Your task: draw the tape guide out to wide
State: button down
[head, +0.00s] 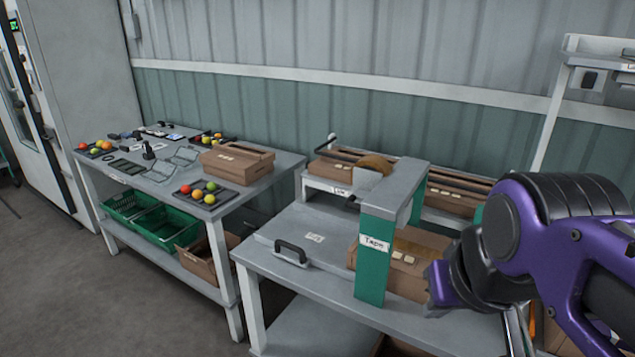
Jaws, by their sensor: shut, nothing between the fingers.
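My gripper (434,289) is right of the machine, in front of a brown carton, apart from the handle. It appears shut and empty; its fingertips are hard to make out.
Brown cartons (409,262) lie under and behind the machine. A second table (262,170) at left bears tomato trays, small tools and a carton (237,162); green crates (158,226) stand on its shelf. Grey floor (130,300) is clear at lower left.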

aim_at(288, 251)
jog(key=i+j, duration=0.15)
jog(key=j, duration=0.25)
jog(key=i+j, duration=0.15)
jog(key=j, duration=0.2)
jog(key=i+j+u, duration=0.1)
jog(key=j, duration=0.3)
jog(key=i+j, duration=0.2)
jog(key=j, duration=0.2)
jog(key=k+l+u, duration=0.25)
jog(key=k, duration=0.2)
jog(key=k+l+u, duration=0.25)
jog(key=k, duration=0.25)
jog(key=i+j+z, duration=0.25)
jog(key=i, duration=0.25)
jog(key=i+j+z, duration=0.2)
jog(key=i, duration=0.25)
jog(key=j, duration=0.1)
